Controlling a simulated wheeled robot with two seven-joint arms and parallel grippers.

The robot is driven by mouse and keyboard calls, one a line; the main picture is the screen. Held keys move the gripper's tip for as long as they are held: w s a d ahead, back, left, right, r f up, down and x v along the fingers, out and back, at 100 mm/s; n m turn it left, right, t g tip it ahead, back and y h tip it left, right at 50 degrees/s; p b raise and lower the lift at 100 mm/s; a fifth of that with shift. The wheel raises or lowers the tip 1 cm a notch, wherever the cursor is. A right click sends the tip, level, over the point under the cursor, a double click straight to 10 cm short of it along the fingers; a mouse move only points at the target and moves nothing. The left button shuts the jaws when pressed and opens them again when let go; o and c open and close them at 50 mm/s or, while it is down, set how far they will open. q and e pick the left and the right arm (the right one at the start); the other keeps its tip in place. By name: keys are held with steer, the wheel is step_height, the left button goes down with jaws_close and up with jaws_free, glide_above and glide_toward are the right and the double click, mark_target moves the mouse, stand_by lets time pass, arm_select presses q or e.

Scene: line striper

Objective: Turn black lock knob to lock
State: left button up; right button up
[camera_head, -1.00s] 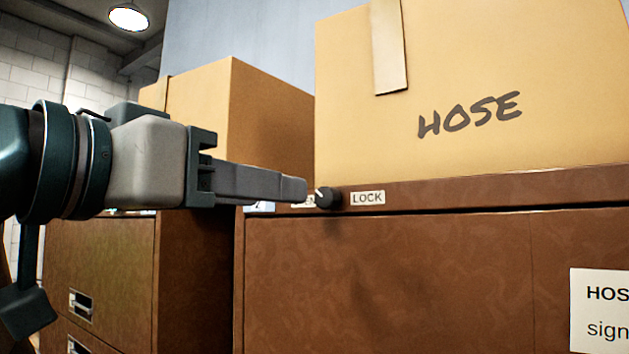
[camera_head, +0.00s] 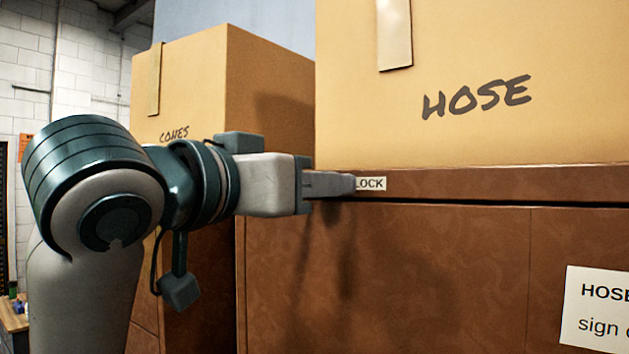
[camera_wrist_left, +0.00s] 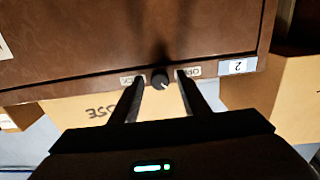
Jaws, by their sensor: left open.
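The black lock knob (camera_wrist_left: 160,79) is on the brown cabinet's top strip, between the LOCK label (camera_wrist_left: 131,78) and the OPEN label (camera_wrist_left: 190,72) in the left wrist view, which is upside down. Its white pointer mark slants toward the OPEN side. My left gripper (camera_wrist_left: 159,84) is open, one finger on each side of the knob, with gaps showing. In the head view my left gripper (camera_head: 343,184) hides the knob and covers part of the LOCK label (camera_head: 371,184). My right gripper is not in view.
A cardboard box marked HOSE (camera_head: 480,60) stands on the brown cabinet (camera_head: 420,270). A box marked CONES (camera_head: 185,85) stands on another cabinet to the left. A white sign (camera_head: 600,310) is on the cabinet front at right. The space before the front is clear.

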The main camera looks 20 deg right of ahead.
arm_select(q)
jaws_close()
steer(key=c, duration=1.1)
jaws_free()
steer(key=shift+m, duration=0.3)
steer(key=shift+o, duration=0.2)
steer(key=m+b, duration=0.4)
steer(key=m, duration=1.3)
steer(key=shift+r+m, duration=0.1)
steer(key=shift+m, duration=0.2)
steer(key=o, duration=1.1)
steer(key=shift+c, duration=0.2)
